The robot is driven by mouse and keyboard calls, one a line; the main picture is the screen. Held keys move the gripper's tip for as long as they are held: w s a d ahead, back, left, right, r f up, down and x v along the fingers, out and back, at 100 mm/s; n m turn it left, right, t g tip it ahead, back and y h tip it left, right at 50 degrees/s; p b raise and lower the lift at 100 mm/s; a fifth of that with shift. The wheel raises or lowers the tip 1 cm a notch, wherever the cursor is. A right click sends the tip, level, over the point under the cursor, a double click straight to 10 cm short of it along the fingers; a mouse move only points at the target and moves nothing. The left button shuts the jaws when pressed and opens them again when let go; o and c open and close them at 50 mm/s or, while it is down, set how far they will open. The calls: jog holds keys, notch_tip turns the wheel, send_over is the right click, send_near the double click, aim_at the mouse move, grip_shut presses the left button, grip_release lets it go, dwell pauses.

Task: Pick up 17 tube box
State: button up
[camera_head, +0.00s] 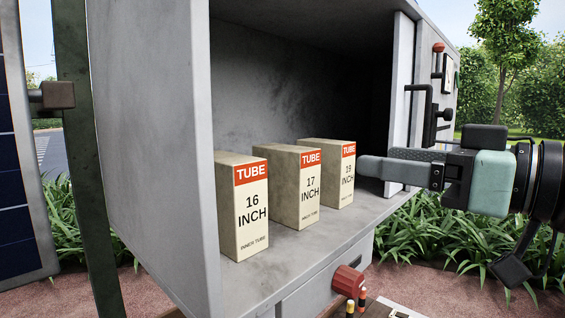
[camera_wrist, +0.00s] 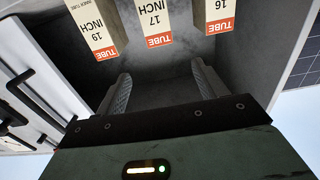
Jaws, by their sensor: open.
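The 17 inch tube box (camera_head: 308,189) stands upright in the middle of a row of three on the grey cabinet's floor. It is cream with a red "TUBE" band, and it shows upside down in the wrist view (camera_wrist: 154,24). My gripper (camera_head: 368,167) reaches in from the right in the head view, its fingers near the 19 inch box. In the wrist view my gripper (camera_wrist: 163,88) has its two fingers spread wide, with nothing between them. The 17 inch box lies beyond the gap, roughly between the finger lines, apart from both fingertips.
The 16 inch box (camera_head: 250,210) stands left of the 17 inch box, and the 19 inch box (camera_head: 341,175) stands right of it. Narrow gaps separate them. The cabinet wall (camera_head: 155,130) closes the left side. The cabinet floor (camera_head: 290,255) is bare in front of the boxes.

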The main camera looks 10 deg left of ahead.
jog(key=a+f+b, duration=0.1)
jog(key=b, duration=1.2)
send_near(285, 147)
jog(key=x, duration=0.4)
jog(key=shift+w, duration=0.2)
jog(key=shift+f+p+x, duration=0.1)
jog(key=shift+p+x, duration=0.3)
jog(key=shift+x, duration=1.1)
jog(key=shift+f+p+x, duration=0.15)
jog(key=shift+p+x, duration=0.2)
jog(key=shift+x, duration=1.1)
jog(key=shift+c, duration=0.3)
grip_shut()
